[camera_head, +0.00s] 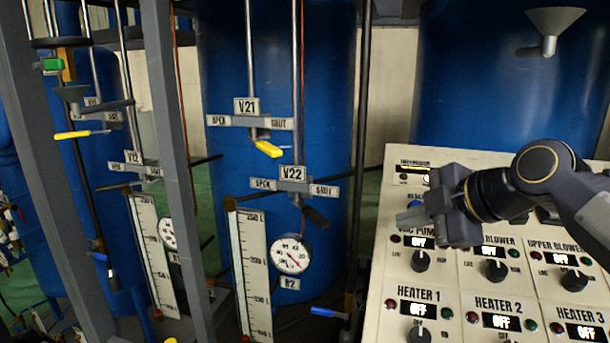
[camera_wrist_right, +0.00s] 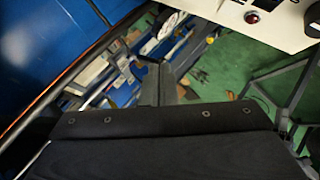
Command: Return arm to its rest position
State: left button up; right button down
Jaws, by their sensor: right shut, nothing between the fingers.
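My right arm comes in from the right edge of the head view. Its gripper (camera_head: 412,215) is in front of the upper left part of the control panel (camera_head: 376,290), with its fingers pointing left. The gripper is shut and holds nothing. It hides part of the panel's upper rows. In the right wrist view the dark gripper body (camera_wrist_right: 160,140) fills the lower part, with the shut fingers (camera_wrist_right: 160,85) above it. My left gripper is in neither view.
Blue tanks (camera_head: 230,65) stand behind grey posts (camera_head: 165,90). Valve V21 (camera_head: 265,148) has a yellow handle; valve V22 (camera_head: 312,213) sits below it. A dial gauge (camera_head: 291,254) and a level scale (camera_head: 250,270) are left of the panel. A funnel (camera_head: 553,22) is at the upper right.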

jog(key=s+d+f+m, duration=0.1)
jog(key=s+f+m, duration=0.2)
jog(key=s+d+f+m, duration=0.1)
jog(key=s+f+m, duration=0.2)
jog(key=s+d+f+m+g+h, duration=0.1)
jog(key=s+d+f+m, duration=0.1)
jog(key=s+f+m, duration=0.1)
jog(key=shift+s+f, duration=0.5)
jog(key=shift+s, duration=0.1)
jog(key=s+f+m+g+h, duration=0.1)
jog(key=s+f+m+h, duration=0.1)
jog(key=s+f+m, duration=1)
notch_tip(320, 180, down, 4)
jog(key=s, duration=0.2)
jog(key=shift+s+a+m+g, duration=0.3)
jog(key=shift+s+g, duration=0.05)
jog(key=shift+g, duration=0.05)
jog(key=shift+f, duration=0.1)
